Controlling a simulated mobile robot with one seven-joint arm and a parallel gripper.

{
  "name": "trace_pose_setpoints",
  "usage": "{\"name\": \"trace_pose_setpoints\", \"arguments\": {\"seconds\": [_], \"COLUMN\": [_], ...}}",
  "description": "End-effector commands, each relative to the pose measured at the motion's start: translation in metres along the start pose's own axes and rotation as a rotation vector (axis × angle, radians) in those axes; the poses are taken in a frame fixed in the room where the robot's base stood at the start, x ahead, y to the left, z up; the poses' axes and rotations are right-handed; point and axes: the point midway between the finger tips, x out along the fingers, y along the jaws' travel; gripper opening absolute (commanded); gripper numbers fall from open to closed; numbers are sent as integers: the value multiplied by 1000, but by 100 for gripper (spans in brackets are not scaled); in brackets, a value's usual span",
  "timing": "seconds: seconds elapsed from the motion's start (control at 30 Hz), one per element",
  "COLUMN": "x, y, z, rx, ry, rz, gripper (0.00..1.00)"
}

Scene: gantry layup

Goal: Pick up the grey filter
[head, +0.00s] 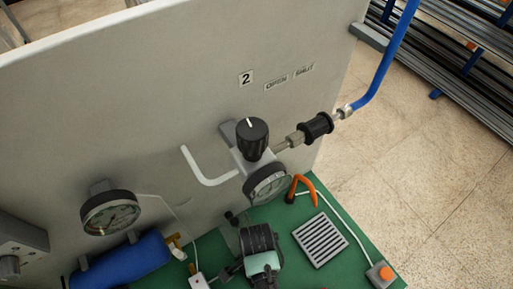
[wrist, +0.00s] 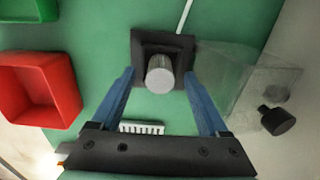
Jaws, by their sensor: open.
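In the wrist view a grey cylinder (wrist: 160,72), seen nearly end-on, stands on a black square base (wrist: 182,46) on the green surface. It is the likeliest grey filter, though its shape alone does not settle this. My gripper (wrist: 160,78) is open, its two blue fingers either side of the cylinder in the picture, with a visible gap on each side. I cannot tell how far above it the fingertips are. In the head view the black and teal end of my arm (head: 262,262) is over the green bench, and I cannot make out the cylinder there.
A grey slotted plate (head: 320,240) lies on the bench; a white slotted piece (wrist: 141,128) shows between my fingers. A clear box (wrist: 235,80) with a black knob (wrist: 277,121) is at right. A red bin (wrist: 38,88) is at left. A gauge (head: 268,184) overhangs the bench.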

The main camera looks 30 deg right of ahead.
Motion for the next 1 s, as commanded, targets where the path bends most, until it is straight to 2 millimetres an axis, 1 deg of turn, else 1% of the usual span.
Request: {"name": "trace_pose_setpoints", "arguments": {"seconds": [0.03, 0.13, 0.4, 0.47, 0.5, 0.57, 0.6, 0.67, 0.7, 0.83, 0.87, 1.0], "x": [5, 12, 14, 14, 14, 14, 14, 14, 14, 14, 14, 14], "y": [1, 0, 0, 0, 0, 0, 0, 0, 0, 0, 0, 0], "z": [0, 0, 0, 0, 0, 0, 0, 0, 0, 0, 0, 0], "rx": [0, -1, -1, -1, -1, -1, -1, -1, -1, -1, -1, -1], "ry": [-1, 0, 1, 1, 1, 1, 1, 1, 1, 1, 1, 1], "rz": [3, 1, -2, -1, -1, -1, -1, -1, -1, -1, -1, -1], "gripper": [78, 78, 78, 69, 62, 51, 44, 33, 26, 2, 0, 0]}}
